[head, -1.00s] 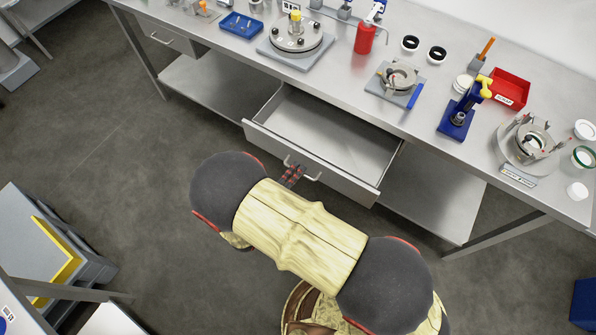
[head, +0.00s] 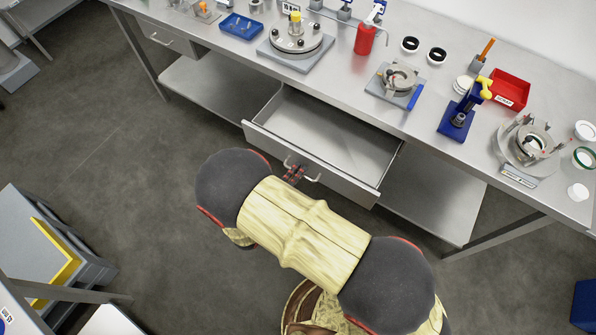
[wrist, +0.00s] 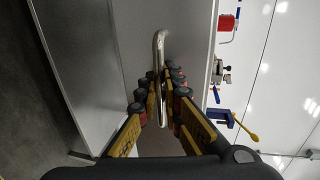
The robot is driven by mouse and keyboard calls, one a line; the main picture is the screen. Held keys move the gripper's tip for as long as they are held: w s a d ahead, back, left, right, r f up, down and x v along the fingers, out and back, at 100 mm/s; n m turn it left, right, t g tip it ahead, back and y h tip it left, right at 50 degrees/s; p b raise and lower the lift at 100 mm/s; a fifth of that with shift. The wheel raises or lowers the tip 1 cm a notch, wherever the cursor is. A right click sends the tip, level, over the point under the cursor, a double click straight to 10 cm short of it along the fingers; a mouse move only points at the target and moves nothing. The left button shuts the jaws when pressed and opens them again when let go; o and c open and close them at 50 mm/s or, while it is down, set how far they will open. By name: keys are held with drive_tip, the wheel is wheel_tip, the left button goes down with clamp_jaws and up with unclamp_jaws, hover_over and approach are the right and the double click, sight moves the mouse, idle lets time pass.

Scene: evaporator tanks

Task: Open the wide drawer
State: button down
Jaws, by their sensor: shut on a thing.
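The wide drawer (head: 325,133) stands pulled out from under the steel workbench, and its empty inside shows in the head view. Its bar handle (head: 313,180) is on the front panel. My gripper (head: 292,174) is at the handle, partly hidden by my own arm in the head view. In the wrist view my gripper's fingers (wrist: 162,98) are closed around the metal handle (wrist: 159,45), one on each side of it.
A smaller shut drawer (head: 165,38) sits at the left under the bench. On the bench top are a round lidded fixture (head: 296,40), a red bottle (head: 364,38), a red tray (head: 508,90) and a blue stand (head: 457,120). Grey boxes (head: 50,250) stand at the lower left.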

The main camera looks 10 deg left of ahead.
idle(0.4)
drive_tip(key=s, duration=0.1)
drive_tip(key=s+a+p, duration=0.1)
drive_tip(key=s, duration=0.1)
drive_tip(key=shift+s+a+f, duration=0.1)
drive_tip(key=shift+s+a, duration=0.1)
drive_tip(key=shift+s, duration=0.1)
drive_tip(key=c, duration=2.3)
unclamp_jaws()
drive_tip(key=v, duration=0.7)
drive_tip(key=shift+s+a, duration=0.15)
drive_tip(key=shift+s, duration=0.1)
